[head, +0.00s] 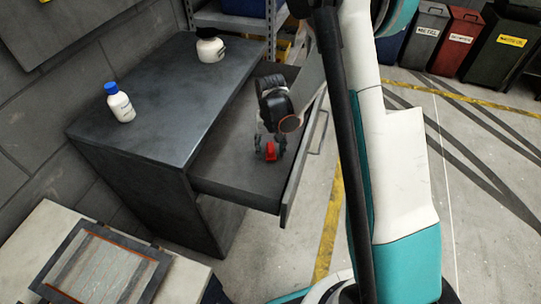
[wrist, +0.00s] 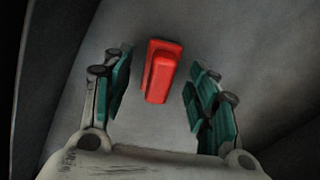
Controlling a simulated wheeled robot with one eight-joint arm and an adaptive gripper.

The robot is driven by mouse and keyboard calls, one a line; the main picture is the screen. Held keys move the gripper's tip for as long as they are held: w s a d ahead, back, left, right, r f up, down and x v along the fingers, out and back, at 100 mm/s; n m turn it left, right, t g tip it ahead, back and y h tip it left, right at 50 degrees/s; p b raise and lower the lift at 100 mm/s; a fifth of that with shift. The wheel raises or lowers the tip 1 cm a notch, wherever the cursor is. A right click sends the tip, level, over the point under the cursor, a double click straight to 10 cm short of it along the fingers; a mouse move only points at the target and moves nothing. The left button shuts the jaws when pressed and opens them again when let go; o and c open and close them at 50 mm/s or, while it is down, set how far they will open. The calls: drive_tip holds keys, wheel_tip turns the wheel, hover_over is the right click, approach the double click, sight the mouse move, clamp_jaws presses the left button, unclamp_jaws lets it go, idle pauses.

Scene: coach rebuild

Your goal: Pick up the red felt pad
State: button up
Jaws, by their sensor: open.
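The red felt pad (wrist: 160,74) is a small red block with a raised strip on top. It lies on the floor of the open drawer (head: 228,185), and in the head view the red pad (head: 270,152) shows just below my gripper. My gripper (head: 270,148) points down into the drawer. In the wrist view my gripper (wrist: 162,100) is open, with one green-padded finger on each side of the pad. Gaps show between the pad and both fingers. I cannot tell exactly how high the fingertips are above the drawer floor.
The drawer's front panel (head: 302,160) stands close to the right of my gripper. The dark cabinet top (head: 160,105) carries a white bottle with a blue cap (head: 119,103) and a white jar with a black lid (head: 210,47). A framed panel (head: 100,270) lies at lower left.

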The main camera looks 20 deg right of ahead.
sight(270, 147)
drive_tip(key=shift+f, duration=0.3)
drive_tip(key=shift+r, duration=0.1)
drive_tip(key=c, duration=1.2)
drive_tip(key=shift+c, duration=0.2)
wheel_tip(270, 147, up, 20)
drive_tip(key=p, duration=0.7)
drive_tip(key=o, duration=0.5)
drive_tip(key=c, duration=0.3)
